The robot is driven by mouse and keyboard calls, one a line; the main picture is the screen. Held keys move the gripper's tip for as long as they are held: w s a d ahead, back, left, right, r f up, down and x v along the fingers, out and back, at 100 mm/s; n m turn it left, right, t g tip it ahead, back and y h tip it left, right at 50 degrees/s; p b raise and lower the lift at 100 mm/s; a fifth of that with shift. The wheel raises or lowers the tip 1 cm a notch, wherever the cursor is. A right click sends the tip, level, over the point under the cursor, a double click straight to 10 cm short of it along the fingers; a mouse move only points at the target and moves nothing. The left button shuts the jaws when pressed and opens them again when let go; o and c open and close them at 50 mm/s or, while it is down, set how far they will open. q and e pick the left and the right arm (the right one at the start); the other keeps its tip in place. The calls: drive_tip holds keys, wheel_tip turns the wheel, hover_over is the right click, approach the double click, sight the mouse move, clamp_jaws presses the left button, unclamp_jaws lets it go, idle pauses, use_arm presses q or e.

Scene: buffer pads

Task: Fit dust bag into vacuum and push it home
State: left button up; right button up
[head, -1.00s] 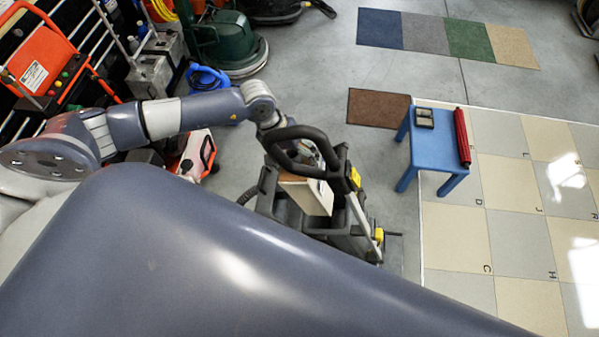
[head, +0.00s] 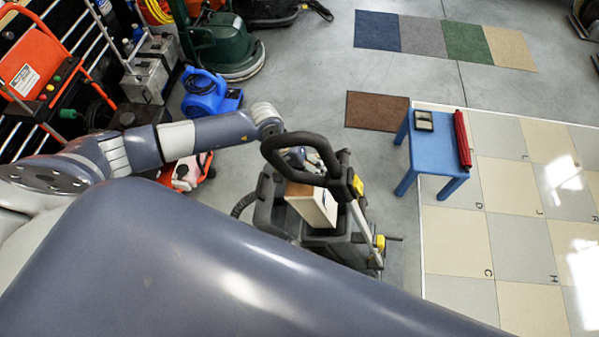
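The vacuum (head: 341,238) is a dark grey upright machine with a black loop handle and yellow parts, in the middle of the head view. The dust bag (head: 319,209), a beige and white box shape, sits tilted in the vacuum's open body, its top end showing below the handle. How deep it sits is hidden. My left arm reaches in from the left, and my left gripper (head: 296,158) is mostly hidden behind the handle, close to the bag's top end. Its fingers cannot be made out. My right gripper is out of view.
A blue table (head: 432,153) with a small tray (head: 424,121) and a red roll (head: 462,139) stands to the right. A brown mat (head: 377,110) lies behind the vacuum. A blue blower (head: 211,97) and other machines crowd the left. My large arm link fills the foreground.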

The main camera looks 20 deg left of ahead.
use_arm(q)
drive_tip(key=b+x, duration=1.5)
drive_tip(key=x, duration=0.4)
drive_tip(key=shift+s+d+f, duration=0.1)
drive_tip(key=shift+f, duration=0.1)
drive_tip(key=b+x, duration=0.3)
drive_tip(key=b, duration=0.1)
drive_tip(key=shift+d+f, duration=0.15)
drive_tip(key=shift+f, duration=0.1)
drive_tip(key=shift+d+f+b, duration=0.15)
drive_tip(key=shift+f+b, duration=0.25)
drive_tip(key=shift+f, duration=0.1)
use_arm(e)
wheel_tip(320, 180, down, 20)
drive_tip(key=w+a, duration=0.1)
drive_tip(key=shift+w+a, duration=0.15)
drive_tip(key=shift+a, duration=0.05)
use_arm(q)
drive_tip(key=shift+s, duration=0.1)
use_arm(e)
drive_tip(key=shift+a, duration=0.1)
use_arm(q)
drive_tip(key=o, duration=1.3)
drive_tip(key=shift+f, duration=0.1)
drive_tip(key=shift+a, duration=0.2)
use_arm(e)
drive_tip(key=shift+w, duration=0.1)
